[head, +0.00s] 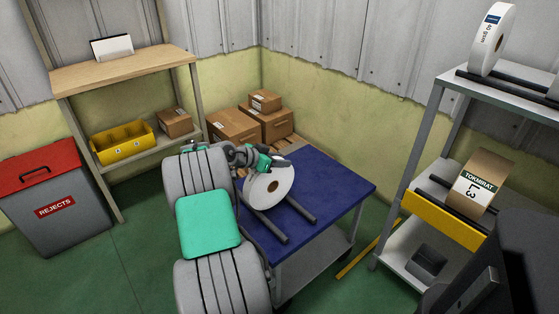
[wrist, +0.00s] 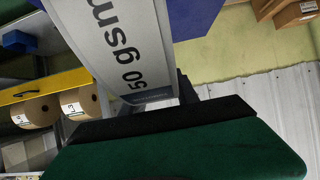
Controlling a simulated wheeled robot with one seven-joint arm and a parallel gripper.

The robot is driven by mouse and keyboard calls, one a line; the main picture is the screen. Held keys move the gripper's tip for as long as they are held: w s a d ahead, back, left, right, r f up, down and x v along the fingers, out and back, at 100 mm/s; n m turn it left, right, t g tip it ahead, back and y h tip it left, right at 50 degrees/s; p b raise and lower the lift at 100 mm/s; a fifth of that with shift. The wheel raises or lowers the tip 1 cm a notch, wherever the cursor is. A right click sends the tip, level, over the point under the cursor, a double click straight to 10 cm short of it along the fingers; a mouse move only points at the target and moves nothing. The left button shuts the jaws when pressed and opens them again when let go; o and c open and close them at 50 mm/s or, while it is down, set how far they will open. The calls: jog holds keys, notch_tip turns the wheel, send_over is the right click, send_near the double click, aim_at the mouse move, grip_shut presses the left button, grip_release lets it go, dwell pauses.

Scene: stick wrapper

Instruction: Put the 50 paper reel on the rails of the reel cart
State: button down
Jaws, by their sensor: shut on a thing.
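The white 50 paper reel (head: 268,186) is at the reel cart (head: 340,182), a blue-topped table with two dark parallel rails (head: 297,208). My gripper (head: 262,161) is shut on the reel's upper edge. The reel stands upright over the rails, its round face and brown core toward the head camera. My arm hides part of its left side, and I cannot tell whether it touches the rails. In the wrist view the reel (wrist: 118,45) shows "50 gsm" close up, against the black pad of a dark green finger.
Cardboard boxes (head: 235,128) stand behind the cart. A rejects bin (head: 48,200) and a wooden shelf (head: 120,72) are at the left.

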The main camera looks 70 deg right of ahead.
jog(key=shift+f+b, duration=0.3)
jog(key=c, duration=1.2)
grip_release()
jog(key=o, duration=0.4)
jog(key=shift+c, duration=0.2)
jog(key=shift+a+f, duration=0.1)
jog(key=shift+f, duration=0.1)
jog(key=p+v, duration=0.1)
jog(key=v, duration=0.7)
jog(key=shift+r, duration=0.1)
